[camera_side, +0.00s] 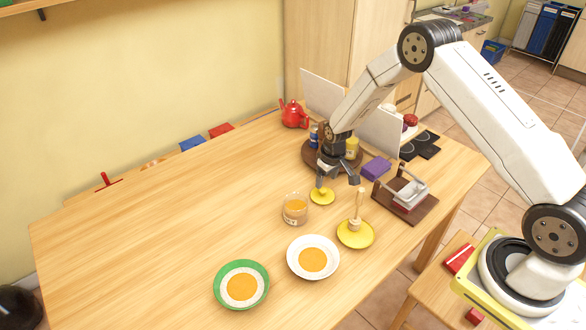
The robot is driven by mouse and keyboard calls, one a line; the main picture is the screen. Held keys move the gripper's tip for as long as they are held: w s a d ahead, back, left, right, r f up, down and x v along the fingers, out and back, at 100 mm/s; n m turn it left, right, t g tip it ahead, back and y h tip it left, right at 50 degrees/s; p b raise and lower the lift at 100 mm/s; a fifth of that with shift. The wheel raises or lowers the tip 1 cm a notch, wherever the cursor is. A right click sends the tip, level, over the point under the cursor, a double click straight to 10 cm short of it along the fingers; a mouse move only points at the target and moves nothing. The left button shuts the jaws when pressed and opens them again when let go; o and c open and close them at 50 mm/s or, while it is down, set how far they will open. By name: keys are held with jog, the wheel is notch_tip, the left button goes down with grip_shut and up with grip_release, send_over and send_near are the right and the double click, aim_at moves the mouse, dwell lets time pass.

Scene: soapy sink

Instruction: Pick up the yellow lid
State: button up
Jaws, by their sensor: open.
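A small round yellow lid (322,197) lies on the wooden table, just right of an open glass jar (295,209) with orange contents. My gripper (337,181) points down with its jaws apart, just above and slightly right of this lid. One finger is close over the lid's top; I cannot tell whether it touches. A larger yellow disc (357,238) with an upright wooden handle stands nearer the camera, below and right of my gripper. Nothing shows between the fingers.
A white bowl (292,261) and a green-rimmed bowl (219,285) hold orange contents in front. A purple block (376,168) and a brown board with a metal press (408,213) stand to the right. A red teapot (294,115) is behind. The table's left side is clear.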

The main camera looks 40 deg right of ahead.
aim_at(323, 190)
jog(key=shift+w+a+f, duration=0.1)
jog(key=shift+w+f, duration=0.1)
jog(key=shift+f, duration=1.05)
jog(key=shift+w+a+f, duration=0.1)
jog(key=shift+w+f, duration=0.05)
jog(key=shift+f, duration=1.05)
grip_shut()
